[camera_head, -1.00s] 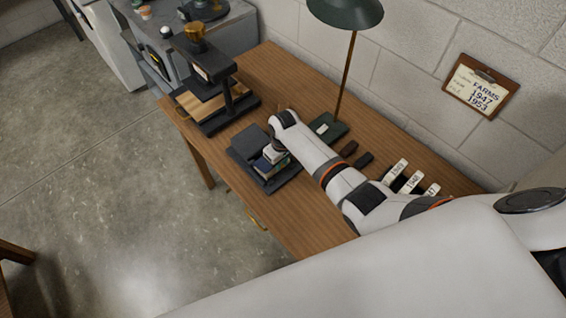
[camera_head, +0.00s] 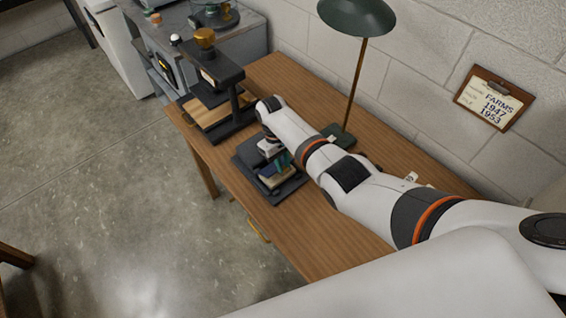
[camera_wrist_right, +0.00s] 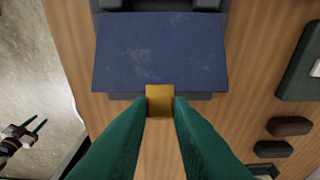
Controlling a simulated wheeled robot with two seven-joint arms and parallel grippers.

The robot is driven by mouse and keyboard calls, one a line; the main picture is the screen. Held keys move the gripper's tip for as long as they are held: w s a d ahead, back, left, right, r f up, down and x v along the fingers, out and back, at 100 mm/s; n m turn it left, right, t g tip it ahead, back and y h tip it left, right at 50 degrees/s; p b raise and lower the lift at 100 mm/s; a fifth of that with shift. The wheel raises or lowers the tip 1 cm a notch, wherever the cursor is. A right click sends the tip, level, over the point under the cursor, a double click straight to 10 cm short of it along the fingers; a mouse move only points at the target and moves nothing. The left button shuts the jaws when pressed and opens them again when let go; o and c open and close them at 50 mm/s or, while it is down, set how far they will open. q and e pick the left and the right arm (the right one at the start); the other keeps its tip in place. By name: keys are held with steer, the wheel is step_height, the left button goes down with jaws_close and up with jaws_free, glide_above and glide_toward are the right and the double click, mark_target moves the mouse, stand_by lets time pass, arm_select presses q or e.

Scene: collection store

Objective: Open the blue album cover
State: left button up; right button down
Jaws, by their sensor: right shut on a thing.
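The blue album cover (camera_wrist_right: 160,48) fills the top middle of the right wrist view, with a brass tab (camera_wrist_right: 160,100) at its near edge. My right gripper (camera_wrist_right: 160,108) has its green fingers shut on the tab. Part of a dark base shows beneath the cover. In the head view the dark album (camera_head: 289,190) lies on the desk, partly hidden by my right gripper (camera_head: 279,162) and arm. I cannot tell there how far the cover is raised. My left gripper (camera_wrist_right: 24,130) shows small at the lower left of the wrist view, its green fingers apart, clear of the album.
A dark press-like stand (camera_head: 235,107) is on the wooden desk (camera_head: 325,229) beyond the album. A green lamp (camera_head: 356,17) stands behind my arm. Small dark blocks (camera_wrist_right: 289,126) lie right of the album. The near desk is clear.

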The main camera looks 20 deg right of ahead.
steer(key=c, duration=1.3)
jaws_free()
steer(key=shift+f, duration=0.1)
steer(key=b+v, duration=0.1)
steer(key=v, duration=1.1)
steer(key=shift+c, duration=0.4)
